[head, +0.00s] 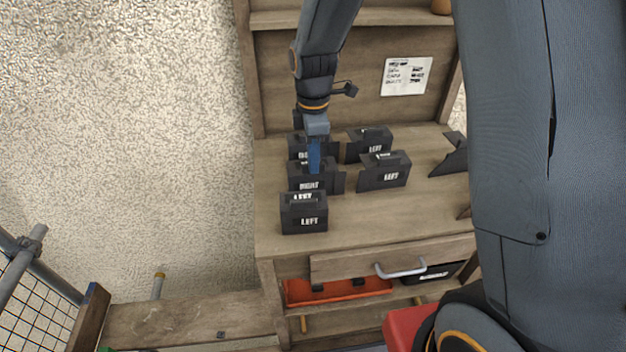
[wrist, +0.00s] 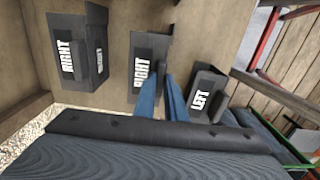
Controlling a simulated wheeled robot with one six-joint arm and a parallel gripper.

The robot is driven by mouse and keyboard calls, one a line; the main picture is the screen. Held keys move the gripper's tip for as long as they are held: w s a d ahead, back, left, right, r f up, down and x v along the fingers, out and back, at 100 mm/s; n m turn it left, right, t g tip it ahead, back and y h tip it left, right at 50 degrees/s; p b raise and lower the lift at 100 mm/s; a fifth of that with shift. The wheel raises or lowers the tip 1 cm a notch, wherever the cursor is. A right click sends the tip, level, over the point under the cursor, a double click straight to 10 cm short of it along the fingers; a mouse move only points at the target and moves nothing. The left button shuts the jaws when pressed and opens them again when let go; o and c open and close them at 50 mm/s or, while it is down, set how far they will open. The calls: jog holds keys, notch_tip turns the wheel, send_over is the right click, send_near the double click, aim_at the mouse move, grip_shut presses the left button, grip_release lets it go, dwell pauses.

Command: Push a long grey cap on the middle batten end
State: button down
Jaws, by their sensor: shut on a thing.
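Several dark grey caps, printed LEFT or RIGHT, stand on the wooden bench. My gripper (head: 314,158) points down with its blue fingers at a RIGHT cap (head: 309,183), in the middle of the left group. In the wrist view, my gripper (wrist: 162,82) is shut on the raised part of this RIGHT cap (wrist: 139,68), which still stands at bench level. Whether it touches the bench is hard to tell. A LEFT cap (head: 304,214) stands in front of it. Another LEFT cap (head: 385,172) stands to its right. I cannot make out the middle batten end.
A LEFT cap (head: 369,146) stands further back, and a dark piece (head: 451,157) stands at the right. A half-open drawer (head: 393,258) juts out in front, above an orange tray (head: 338,291). A paper sheet (head: 406,76) hangs on the back panel.

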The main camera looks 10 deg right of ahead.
jog(key=shift+r, duration=0.1)
jog(key=shift+r+p, duration=1.85)
jog(key=shift+r, duration=0.55)
